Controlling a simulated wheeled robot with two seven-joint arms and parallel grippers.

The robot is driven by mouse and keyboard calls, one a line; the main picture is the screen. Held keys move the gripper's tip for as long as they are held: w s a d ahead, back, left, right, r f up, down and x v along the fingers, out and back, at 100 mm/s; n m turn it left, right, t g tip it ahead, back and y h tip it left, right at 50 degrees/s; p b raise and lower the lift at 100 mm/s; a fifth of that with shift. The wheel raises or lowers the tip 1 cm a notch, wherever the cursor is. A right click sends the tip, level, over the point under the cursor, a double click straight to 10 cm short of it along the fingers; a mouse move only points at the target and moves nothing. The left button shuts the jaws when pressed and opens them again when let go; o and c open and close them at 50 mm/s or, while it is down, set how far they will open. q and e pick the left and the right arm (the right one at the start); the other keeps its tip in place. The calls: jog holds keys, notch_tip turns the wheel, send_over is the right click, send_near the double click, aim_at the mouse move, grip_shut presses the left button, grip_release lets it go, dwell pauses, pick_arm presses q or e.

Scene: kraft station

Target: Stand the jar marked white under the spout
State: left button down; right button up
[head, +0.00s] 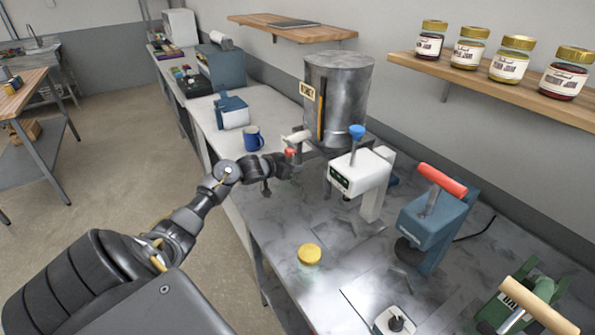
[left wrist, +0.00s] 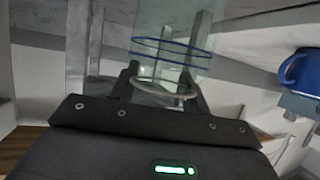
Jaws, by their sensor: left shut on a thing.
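My left gripper (head: 283,165) is shut on a clear glass jar (left wrist: 168,58) with blue rings. In the left wrist view the jar stands between the two fingers; no white mark can be read on it. In the head view the jar is hard to make out at the gripper. A large grey metal tank (head: 338,90) with a small label stands just behind and to the right of the gripper. A small red part (head: 290,152) shows by the gripper, perhaps the tap; the spout itself cannot be made out. My right gripper is not in view.
A blue mug (head: 253,138) stands left of the gripper, also in the left wrist view (left wrist: 302,68). A white machine (head: 362,172) and a blue press with a red handle (head: 435,220) stand to the right. Lidded jars line the wall shelf (head: 480,82).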

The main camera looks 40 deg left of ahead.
pick_arm(q)
jog(key=shift+w, duration=0.7)
jog(key=shift+d+f+p, duration=0.1)
jog(key=shift+f+p, duration=0.55)
jog(key=shift+f, duration=1.15)
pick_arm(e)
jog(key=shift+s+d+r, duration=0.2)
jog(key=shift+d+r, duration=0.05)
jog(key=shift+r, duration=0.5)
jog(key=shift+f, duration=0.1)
pick_arm(q)
jog(key=c, duration=0.7)
grip_release()
jog(key=shift+f, duration=0.15)
